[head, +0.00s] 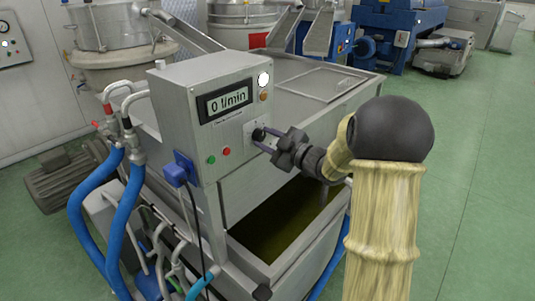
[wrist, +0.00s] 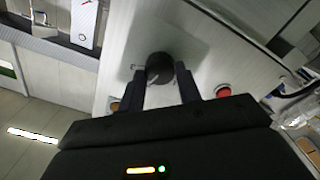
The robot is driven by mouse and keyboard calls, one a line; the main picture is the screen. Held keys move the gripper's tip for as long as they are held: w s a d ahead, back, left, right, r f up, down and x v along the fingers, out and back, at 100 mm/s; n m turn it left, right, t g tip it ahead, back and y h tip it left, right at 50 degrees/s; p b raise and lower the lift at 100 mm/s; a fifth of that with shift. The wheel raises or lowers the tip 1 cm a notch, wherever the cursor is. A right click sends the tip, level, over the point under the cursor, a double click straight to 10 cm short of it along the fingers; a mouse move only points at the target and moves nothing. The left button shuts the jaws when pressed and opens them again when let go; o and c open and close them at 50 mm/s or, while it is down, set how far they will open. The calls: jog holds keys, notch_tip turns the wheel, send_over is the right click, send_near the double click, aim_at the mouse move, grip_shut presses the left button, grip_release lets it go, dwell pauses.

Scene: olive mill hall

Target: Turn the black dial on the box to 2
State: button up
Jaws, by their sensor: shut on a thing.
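The grey metal box (head: 185,110) stands at the centre-left of the head view, its display (head: 228,101) reading "0 l/min". The black dial (head: 257,135) is on the right part of its front face, on a small light plate. My gripper (head: 266,138) reaches in from the right and is shut on the dial. In the wrist view the round dial (wrist: 159,67) sits between the two dark fingertips of my gripper (wrist: 163,76). The fingers hide part of the dial. I cannot read its numbers or where it points.
A green button (head: 211,160) and a red button (head: 226,151) sit left of the dial; a white lamp (head: 264,79) and an orange lamp (head: 263,96) are above. An open trough (head: 305,225) of dark liquid lies below. Blue hoses (head: 90,190) hang left. Green floor at right is clear.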

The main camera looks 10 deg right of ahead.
jog(key=shift+f+n+b, duration=0.2)
jog(key=shift+n+b, duration=1.5)
jog(key=shift+b, duration=0.4)
jog(key=o, duration=1)
jog(key=shift+r, duration=0.15)
jog(key=b+v, duration=0.1)
jog(key=v, duration=1.6)
jog(key=shift+s, duration=0.2)
jog(key=shift+w+d, duration=0.1)
